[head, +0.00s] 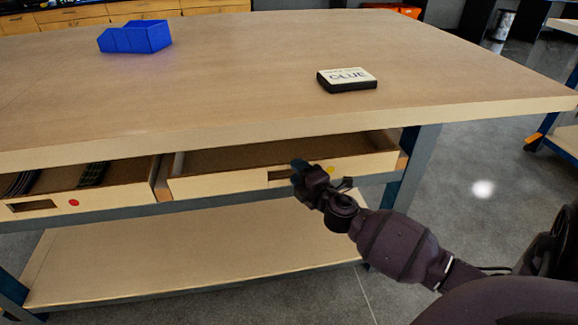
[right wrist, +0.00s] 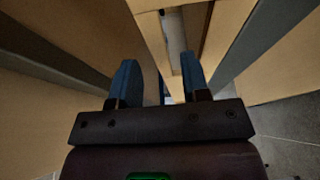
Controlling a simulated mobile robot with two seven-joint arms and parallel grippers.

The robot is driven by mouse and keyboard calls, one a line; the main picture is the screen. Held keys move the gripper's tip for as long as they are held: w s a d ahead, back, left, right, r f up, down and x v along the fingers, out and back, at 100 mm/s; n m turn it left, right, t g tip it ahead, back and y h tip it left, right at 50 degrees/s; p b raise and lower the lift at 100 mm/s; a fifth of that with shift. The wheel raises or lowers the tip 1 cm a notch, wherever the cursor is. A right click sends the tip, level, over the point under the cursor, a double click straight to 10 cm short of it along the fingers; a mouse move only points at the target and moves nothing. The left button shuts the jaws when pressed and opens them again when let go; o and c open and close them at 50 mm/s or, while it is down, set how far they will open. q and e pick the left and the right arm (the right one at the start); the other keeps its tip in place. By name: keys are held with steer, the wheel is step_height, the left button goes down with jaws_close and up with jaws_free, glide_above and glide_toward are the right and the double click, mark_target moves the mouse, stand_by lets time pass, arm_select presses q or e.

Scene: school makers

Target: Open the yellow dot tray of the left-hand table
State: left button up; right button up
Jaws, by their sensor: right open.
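The yellow dot tray (head: 225,187) is the right one of two wooden trays under the table's top. It stands partly pulled out, and its inside, as far as it shows, looks empty. Its yellow dot (head: 331,170) is just right of the handle slot (head: 278,176). My right gripper (head: 298,167) is at the tray's front, at the right end of the slot, covering part of it. In the right wrist view its blue fingers (right wrist: 160,72) are apart, with wooden edges close beyond them. Whether they touch the tray is unclear. My left gripper is out of view.
The red dot tray (head: 110,195) beside it is also partly out, with dark items inside. A blue bin (head: 135,37) and a glue box (head: 346,79) stand on the tabletop (head: 230,75). A lower shelf (head: 190,260) runs below. Grey floor lies to the right.

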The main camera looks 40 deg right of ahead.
steer(key=shift+w+d, duration=0.15)
steer(key=shift+w, duration=0.8)
steer(key=shift+w+d, duration=0.15)
steer(key=shift+w, duration=0.75)
jaws_close()
